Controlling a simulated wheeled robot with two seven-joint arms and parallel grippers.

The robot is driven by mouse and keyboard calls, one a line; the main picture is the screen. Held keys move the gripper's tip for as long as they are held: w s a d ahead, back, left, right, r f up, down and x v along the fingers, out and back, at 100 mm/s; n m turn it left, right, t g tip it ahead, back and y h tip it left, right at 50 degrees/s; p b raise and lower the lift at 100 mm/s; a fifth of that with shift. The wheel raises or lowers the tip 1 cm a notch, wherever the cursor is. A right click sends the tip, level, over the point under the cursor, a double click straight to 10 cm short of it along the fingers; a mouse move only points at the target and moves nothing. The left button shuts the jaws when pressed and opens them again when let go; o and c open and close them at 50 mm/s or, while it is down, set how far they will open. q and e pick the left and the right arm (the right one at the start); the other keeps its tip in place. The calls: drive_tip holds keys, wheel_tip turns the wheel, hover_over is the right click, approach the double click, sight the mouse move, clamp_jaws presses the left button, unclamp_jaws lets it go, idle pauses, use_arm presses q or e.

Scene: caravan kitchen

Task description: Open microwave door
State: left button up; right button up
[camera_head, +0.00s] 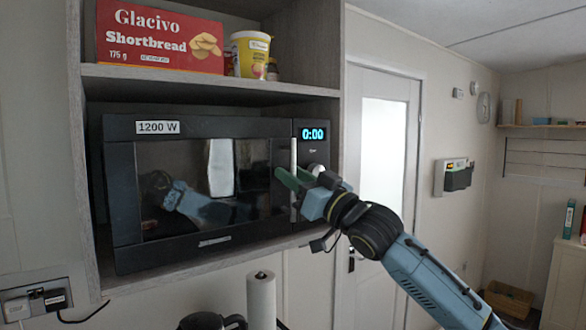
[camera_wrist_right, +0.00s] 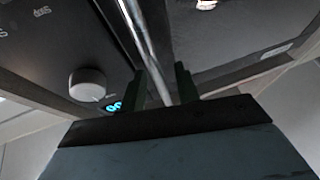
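The black microwave (camera_head: 215,128) sits on a shelf, and its door (camera_head: 190,240) looks closed. The vertical silver handle (camera_head: 293,155) is on the door's right side, beside the control panel with its round knob (camera_wrist_right: 88,84) and lit display (camera_head: 313,134). My right gripper (camera_head: 296,179) is at the handle's middle, with its green fingers on either side of the bar. In the right wrist view, the handle (camera_wrist_right: 148,50) runs between the two fingers (camera_wrist_right: 162,86), with small gaps visible; the gripper looks open around it. My left gripper is not in view.
A red shortbread box (camera_head: 160,40) and a yellow tub (camera_head: 250,54) stand on the shelf above. A paper towel roll (camera_head: 261,300) and a dark kettle (camera_head: 212,321) stand below the microwave. A white door (camera_head: 382,150) is at right.

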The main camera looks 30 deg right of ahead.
drive_tip(key=shift+w+a, duration=0.1)
drive_tip(key=shift+w, duration=0.1)
clamp_jaws()
drive_tip(key=shift+s, duration=0.15)
